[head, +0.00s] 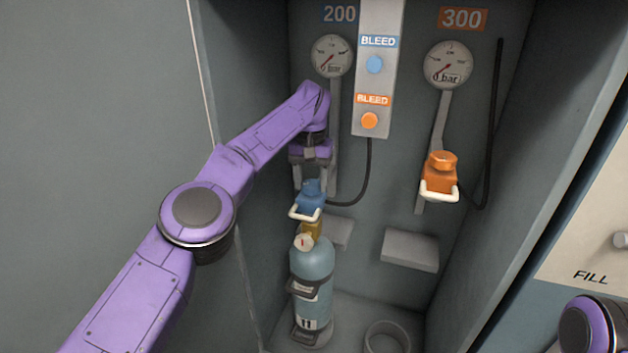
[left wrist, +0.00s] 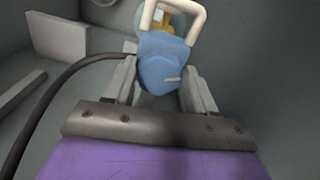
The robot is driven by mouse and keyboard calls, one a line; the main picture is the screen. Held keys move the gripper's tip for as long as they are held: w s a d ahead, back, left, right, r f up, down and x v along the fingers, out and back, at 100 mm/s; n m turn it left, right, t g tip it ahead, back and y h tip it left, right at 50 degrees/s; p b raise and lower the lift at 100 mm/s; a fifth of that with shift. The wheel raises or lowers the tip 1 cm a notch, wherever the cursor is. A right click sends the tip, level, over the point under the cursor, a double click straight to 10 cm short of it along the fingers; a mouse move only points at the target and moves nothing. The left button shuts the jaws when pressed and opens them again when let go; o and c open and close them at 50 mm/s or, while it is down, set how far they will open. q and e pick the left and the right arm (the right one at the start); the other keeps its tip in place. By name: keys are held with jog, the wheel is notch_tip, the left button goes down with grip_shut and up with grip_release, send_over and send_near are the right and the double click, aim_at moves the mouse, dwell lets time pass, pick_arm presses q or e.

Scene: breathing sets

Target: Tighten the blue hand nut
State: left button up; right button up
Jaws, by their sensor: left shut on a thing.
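The blue hand nut (head: 312,188) sits on top of the blue connector (head: 309,204), which has a white loop handle and is on the brass valve of the blue-grey cylinder (head: 311,274). My left gripper (head: 311,182) comes down from above with its fingers on either side of the nut, shut on it. In the left wrist view the blue nut (left wrist: 165,72) lies between the two grey fingers, with the white handle beyond it. My right gripper is not seen; only a part of my right arm shows at the lower right of the head view.
An orange connector (head: 439,178) hangs on the right under the 300 gauge (head: 448,65). A bleed panel (head: 376,55) with blue and orange buttons is between the gauges. A black hose (head: 367,170) runs to the blue connector. An empty ring holder (head: 386,337) is right of the cylinder.

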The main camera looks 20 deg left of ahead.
pick_arm(q)
jog(key=n, duration=0.3)
jog(key=shift+f+n, duration=0.15)
jog(key=shift+n, duration=0.35)
jog(key=shift+f, duration=0.3)
